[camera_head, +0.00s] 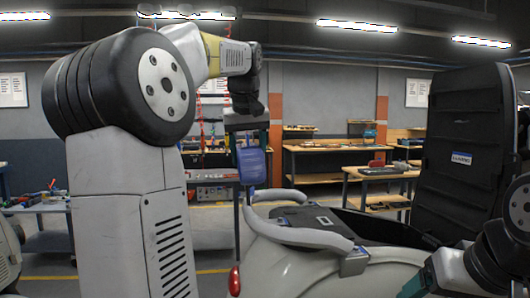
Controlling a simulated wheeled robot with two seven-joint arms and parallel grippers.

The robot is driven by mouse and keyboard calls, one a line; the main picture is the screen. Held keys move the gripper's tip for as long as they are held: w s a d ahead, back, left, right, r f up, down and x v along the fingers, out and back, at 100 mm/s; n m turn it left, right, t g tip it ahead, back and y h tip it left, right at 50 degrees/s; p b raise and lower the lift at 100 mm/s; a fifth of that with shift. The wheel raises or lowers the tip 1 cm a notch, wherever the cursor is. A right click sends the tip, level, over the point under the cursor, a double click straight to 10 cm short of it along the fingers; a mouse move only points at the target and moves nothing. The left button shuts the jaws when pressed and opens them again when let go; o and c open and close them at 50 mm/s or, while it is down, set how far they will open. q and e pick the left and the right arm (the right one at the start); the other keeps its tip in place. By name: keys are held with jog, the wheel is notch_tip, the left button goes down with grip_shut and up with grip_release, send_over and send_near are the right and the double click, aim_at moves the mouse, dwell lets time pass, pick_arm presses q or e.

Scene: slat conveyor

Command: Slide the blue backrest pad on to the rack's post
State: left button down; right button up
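The blue backrest pad (252,166) hangs upright at the fingers of my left gripper (249,142), left of the picture's middle. The fingers lie along its upper part, and the pad appears gripped between them. It is in the air above and left of a pale scooter-like body (300,270) with a grey looped rack rail (305,236). I cannot make out the rack's post clearly. My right gripper (414,284) is low at the right, partly cut off, with a teal finger showing; its opening is not visible.
A tall black lid or seat panel (463,150) stands raised at the right, above a dark open seat area (365,228). Workbenches (330,160) stand behind, and a tool cart (40,207) is at the left. Open floor lies left of the scooter-like body.

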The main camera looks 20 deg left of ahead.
pick_arm(q)
jog(key=shift+c, duration=2)
grip_release()
